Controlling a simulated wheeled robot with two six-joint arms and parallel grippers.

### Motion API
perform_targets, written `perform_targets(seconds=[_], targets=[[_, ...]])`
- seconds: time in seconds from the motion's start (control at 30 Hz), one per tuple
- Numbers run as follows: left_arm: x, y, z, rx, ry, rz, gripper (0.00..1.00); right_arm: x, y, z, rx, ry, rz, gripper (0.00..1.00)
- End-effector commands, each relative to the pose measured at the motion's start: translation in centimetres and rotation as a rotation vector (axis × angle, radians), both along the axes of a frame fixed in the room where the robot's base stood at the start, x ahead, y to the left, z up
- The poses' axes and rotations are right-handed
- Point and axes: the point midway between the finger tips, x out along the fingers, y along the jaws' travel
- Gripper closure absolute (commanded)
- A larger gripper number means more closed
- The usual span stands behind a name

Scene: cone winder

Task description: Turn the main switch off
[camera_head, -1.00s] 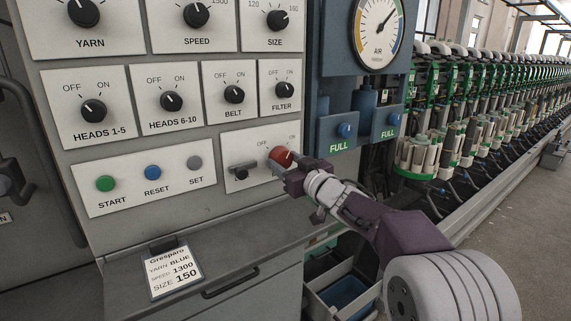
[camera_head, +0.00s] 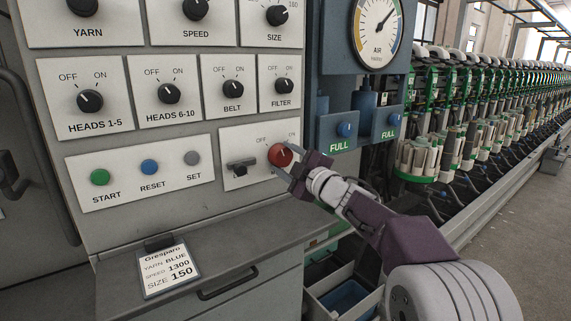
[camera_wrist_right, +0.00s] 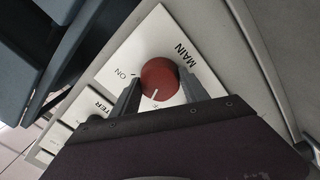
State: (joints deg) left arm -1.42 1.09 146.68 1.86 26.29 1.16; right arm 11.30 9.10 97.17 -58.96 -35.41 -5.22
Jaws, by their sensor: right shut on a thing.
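The main switch is a round red knob (camera_head: 280,155) on a white plate (camera_head: 232,141) with OFF and ON labels above it. In the right wrist view the red knob (camera_wrist_right: 159,78) sits between the two grey fingers of my right gripper (camera_wrist_right: 162,88), near the word MAIN. My right gripper (camera_head: 285,163) is shut on the knob. The knob's white mark points down in the wrist view, towards a partly hidden label beside a visible F, and away from ON at the left. My left gripper is not in view.
Other knobs and the START button (camera_head: 99,177) are on the panel. A grey ledge (camera_head: 230,234) with a card (camera_head: 168,269) lies below. Blue FULL boxes (camera_head: 337,131) stand close on the right.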

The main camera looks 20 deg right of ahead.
Motion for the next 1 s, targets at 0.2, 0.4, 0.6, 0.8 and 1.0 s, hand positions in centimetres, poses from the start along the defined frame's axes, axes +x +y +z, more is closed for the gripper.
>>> perform_targets(seconds=[0.2, 0.4, 0.6, 0.8, 1.0], targets=[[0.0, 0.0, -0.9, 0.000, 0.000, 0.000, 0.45, 0.0, -0.1, -0.2, -0.163, -0.058, 0.000, 0.88], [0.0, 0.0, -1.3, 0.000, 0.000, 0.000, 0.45, 0.0, -0.1, -0.2, -0.279, -0.099, 0.000, 0.88], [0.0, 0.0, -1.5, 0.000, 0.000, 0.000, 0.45, 0.0, -0.1, -0.1, -0.351, -0.126, 0.001, 0.88], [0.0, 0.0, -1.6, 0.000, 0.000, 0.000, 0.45, 0.0, -0.1, -0.1, -0.384, -0.137, 0.001, 0.88], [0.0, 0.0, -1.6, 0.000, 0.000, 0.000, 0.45, 0.0, -0.1, -0.1, -0.393, -0.140, 0.001, 0.88]])
